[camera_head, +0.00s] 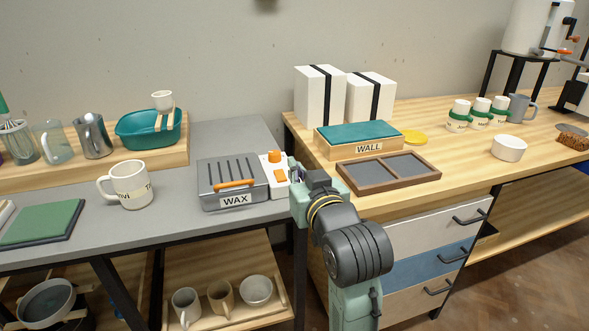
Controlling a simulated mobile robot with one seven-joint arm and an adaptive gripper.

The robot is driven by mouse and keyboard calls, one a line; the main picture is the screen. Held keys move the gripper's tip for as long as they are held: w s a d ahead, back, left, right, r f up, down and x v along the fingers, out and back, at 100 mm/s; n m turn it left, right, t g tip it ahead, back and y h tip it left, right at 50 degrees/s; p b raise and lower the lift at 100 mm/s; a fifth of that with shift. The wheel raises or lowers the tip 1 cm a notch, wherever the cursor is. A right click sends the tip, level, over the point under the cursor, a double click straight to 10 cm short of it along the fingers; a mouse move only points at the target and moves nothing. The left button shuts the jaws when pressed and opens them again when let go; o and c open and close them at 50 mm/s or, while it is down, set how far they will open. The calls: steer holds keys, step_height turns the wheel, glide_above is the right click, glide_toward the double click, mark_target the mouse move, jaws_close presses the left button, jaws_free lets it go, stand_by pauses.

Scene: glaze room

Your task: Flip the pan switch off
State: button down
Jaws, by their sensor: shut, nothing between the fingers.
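The grey wax pan (215,187) has a slotted lid, an orange handle and a "WAX" label, and sits on the grey table. A white control box (270,186) is attached at its right side. It carries an orange knob (274,157) on top and an orange switch (280,176) on its face. The switch's exact position is too small to tell. My gripper (294,175) is shut and empty, right beside the control box's right edge. My arm partly hides the fingertips, and I cannot tell whether they touch the box.
A white mug (131,187) and green pad (42,223) stand left of the pan. Right of my arm are a divided dark tray (434,176), a "WALL" box (340,151) and a white bowl (508,148). A gap separates the two tables below my gripper.

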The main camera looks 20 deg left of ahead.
steer(key=shift+a, duration=0.1)
steer(key=p, duration=0.2)
glide_above(282, 178)
steer(key=shift+s+d+f, duration=0.35)
steer(key=shift+s+f, duration=0.05)
steer(key=f, duration=0.2)
steer(key=shift+w+a+f, duration=0.15)
steer(key=shift+w+f, duration=0.15)
steer(key=shift+a+f, duration=0.1)
steer(key=shift+f, duration=0.7)
steer(key=shift+w+r+p, duration=0.15)
steer(key=shift+p, duration=0.4)
